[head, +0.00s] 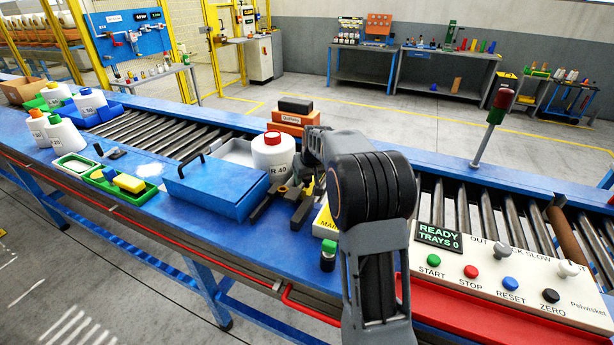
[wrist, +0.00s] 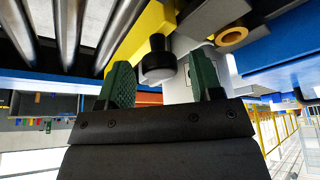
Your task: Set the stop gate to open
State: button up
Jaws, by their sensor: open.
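In the wrist view a short black knob (wrist: 157,62) with a pale end face stands by a yellow part (wrist: 148,35). My open gripper (wrist: 164,84) has its green-padded fingers to either side of the knob in the picture; I cannot tell whether either touches it. In the head view my arm hides much of this spot; a yellow block (head: 325,222) with partly hidden lettering shows beside it. No part is clearly labelled as the stop gate, and its setting cannot be read.
The control panel (head: 503,292) with coloured buttons stands at the right, and its display (head: 439,237) reads "READY TRAYS 0". A white bottle with a red cap (head: 273,155) and a blue box (head: 215,185) stand close left of my gripper. Rollers (head: 450,205) run behind the panel.

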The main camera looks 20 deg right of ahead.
grip_shut()
jog(key=shift+a, duration=0.1)
dwell(0.3)
